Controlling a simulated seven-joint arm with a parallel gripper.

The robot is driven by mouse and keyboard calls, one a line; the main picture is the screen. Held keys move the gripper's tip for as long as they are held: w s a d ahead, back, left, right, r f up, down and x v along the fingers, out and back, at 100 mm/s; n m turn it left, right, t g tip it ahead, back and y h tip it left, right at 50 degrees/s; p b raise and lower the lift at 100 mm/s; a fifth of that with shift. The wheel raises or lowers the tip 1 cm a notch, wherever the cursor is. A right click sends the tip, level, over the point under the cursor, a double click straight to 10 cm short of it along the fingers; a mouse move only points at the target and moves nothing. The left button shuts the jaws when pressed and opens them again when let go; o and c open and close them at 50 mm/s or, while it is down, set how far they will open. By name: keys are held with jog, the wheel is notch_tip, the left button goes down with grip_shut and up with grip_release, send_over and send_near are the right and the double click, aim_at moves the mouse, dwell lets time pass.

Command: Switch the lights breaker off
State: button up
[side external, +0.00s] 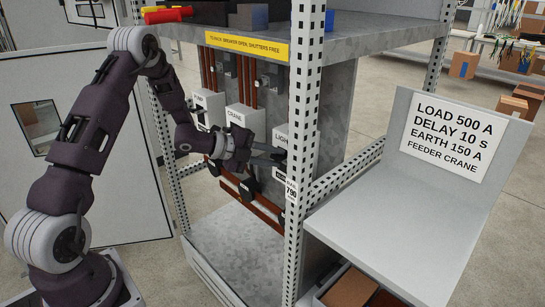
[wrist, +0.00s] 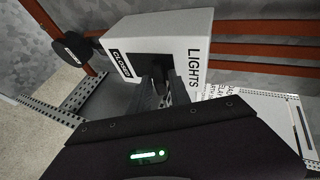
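The lights breaker is a light grey box lettered LIGHTS (wrist: 172,36), filling the upper middle of the wrist view. Its front carries a CLOSED label (wrist: 121,63). A black handle (wrist: 160,72) sticks out from the shaded front. In the side view the lights breaker (side external: 281,138) is at the right of the breaker row, partly hidden by the cabinet post. My gripper (wrist: 164,93) is right in front of the breaker, fingers apart on either side of the handle. I cannot tell whether they touch it. The side view shows my gripper (side external: 276,157) beside the breaker's lower front.
The crane breaker (side external: 244,121) and another breaker (side external: 208,106) stand to the left. A perforated cabinet post (side external: 302,100) rises just right of the lights breaker. A grey panel with a sign (side external: 452,135) and a shelf (side external: 370,210) are further right. Red busbars (wrist: 250,67) run behind.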

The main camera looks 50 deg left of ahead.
grip_shut()
dwell(1.3)
